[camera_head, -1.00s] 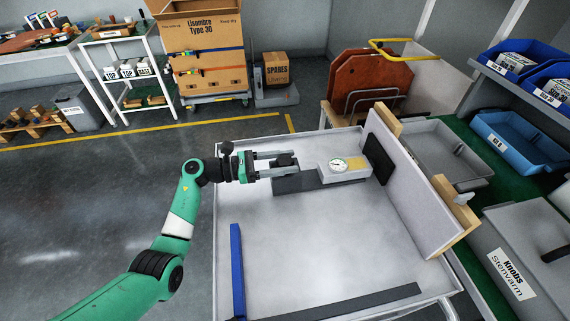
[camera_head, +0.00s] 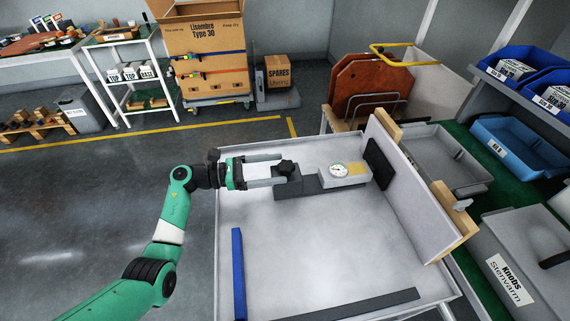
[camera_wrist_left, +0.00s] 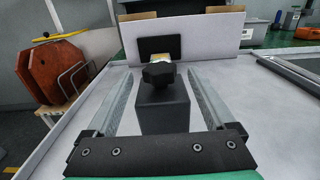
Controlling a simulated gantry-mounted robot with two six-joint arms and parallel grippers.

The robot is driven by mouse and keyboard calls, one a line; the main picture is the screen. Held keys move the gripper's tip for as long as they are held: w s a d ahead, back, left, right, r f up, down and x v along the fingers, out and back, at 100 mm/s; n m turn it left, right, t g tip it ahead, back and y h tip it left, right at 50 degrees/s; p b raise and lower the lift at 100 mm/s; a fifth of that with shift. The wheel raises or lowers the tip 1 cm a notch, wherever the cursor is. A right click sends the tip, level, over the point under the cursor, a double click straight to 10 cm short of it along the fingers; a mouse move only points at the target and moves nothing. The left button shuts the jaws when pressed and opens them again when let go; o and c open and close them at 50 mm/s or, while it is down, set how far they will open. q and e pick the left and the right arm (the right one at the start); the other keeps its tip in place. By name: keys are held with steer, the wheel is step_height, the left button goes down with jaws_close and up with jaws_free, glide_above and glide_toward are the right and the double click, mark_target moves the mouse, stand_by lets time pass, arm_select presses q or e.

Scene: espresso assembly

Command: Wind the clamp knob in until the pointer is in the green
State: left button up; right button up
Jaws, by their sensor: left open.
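The clamp knob (camera_head: 287,168) is a dark lobed knob at the left end of the dark clamp base (camera_head: 310,184) on the white-grey table. It also shows in the left wrist view (camera_wrist_left: 158,75), centred between the fingers. A light block with a round white dial (camera_head: 338,170) sits at the clamp's right part. The dial is too small to read the pointer. My left gripper (camera_head: 283,170) is open, its two fingers on either side of the knob with gaps showing in the wrist view. My right gripper is in no view.
A black pad (camera_head: 378,163) is on the upright board (camera_head: 408,190) at the clamp's right. A blue strip (camera_head: 238,272) and a dark strip (camera_head: 350,304) lie along the table's edges. The middle of the table (camera_head: 320,245) is clear.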

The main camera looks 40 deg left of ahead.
arm_select(q)
steer(key=p+v, duration=0.1)
steer(key=v, duration=0.7)
steer(key=shift+s, duration=0.1)
